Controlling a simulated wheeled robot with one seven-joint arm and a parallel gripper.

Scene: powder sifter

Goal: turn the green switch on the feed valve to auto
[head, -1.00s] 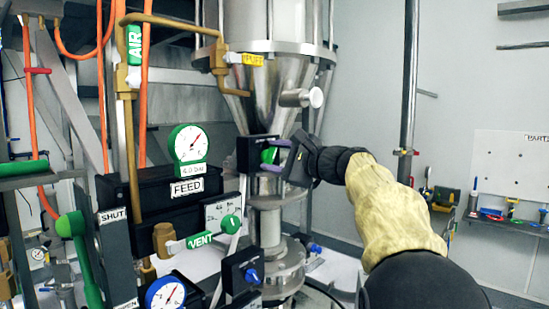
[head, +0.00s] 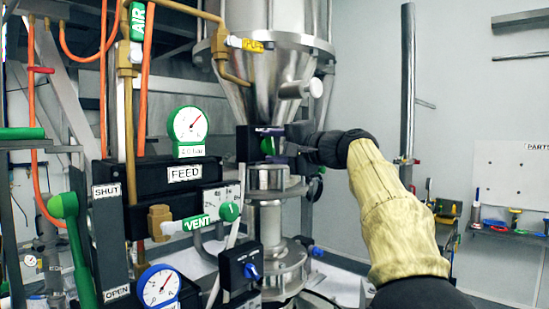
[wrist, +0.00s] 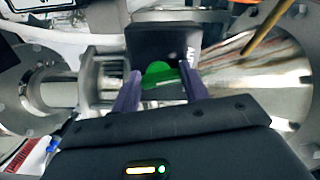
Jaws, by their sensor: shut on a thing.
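The green switch (head: 267,146) sits on a black box on the feed valve (head: 246,143), just below the steel cone. My gripper (head: 275,145) reaches it from the right, with its purple fingers at the switch. In the wrist view, the green switch (wrist: 160,74) shows between the two purple fingers of my gripper (wrist: 162,86), which are shut on it.
A black FEED panel (head: 160,185) with a green-rimmed gauge (head: 188,124) stands at the left. The green VENT handle (head: 198,222) is below the switch.

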